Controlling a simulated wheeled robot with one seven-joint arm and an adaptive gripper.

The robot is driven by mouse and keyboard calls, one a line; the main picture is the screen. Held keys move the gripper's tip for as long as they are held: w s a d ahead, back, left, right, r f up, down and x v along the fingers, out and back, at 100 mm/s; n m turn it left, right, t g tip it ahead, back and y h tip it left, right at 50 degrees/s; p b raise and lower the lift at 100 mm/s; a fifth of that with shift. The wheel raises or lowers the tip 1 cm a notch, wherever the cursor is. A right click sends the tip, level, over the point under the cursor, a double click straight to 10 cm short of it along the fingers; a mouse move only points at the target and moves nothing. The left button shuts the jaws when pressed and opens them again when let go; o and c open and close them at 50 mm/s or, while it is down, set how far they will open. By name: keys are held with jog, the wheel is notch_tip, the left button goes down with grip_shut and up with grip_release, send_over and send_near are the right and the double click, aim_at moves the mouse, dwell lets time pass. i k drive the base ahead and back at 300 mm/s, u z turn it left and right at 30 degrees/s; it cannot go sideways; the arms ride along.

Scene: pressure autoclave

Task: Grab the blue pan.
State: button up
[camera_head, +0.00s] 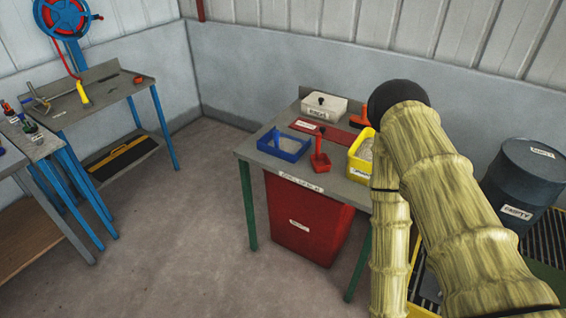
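My arm, yellow-brown and ringed, fills the right side of the view, well to the right of the blue pan. My gripper is not in view.
On the same table are a red scoop-like object (320,161), a white bin (324,106) and a yellow bin (361,156). A red bin (302,222) stands under it. A labelled drum (535,170) stands at right.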

aim_at(289, 149)
jog(key=z, duration=0.05)
jog(key=k, duration=0.55)
jog(key=u, duration=0.7)
jog(key=i, duration=1.4)
jog(key=z, duration=0.5)
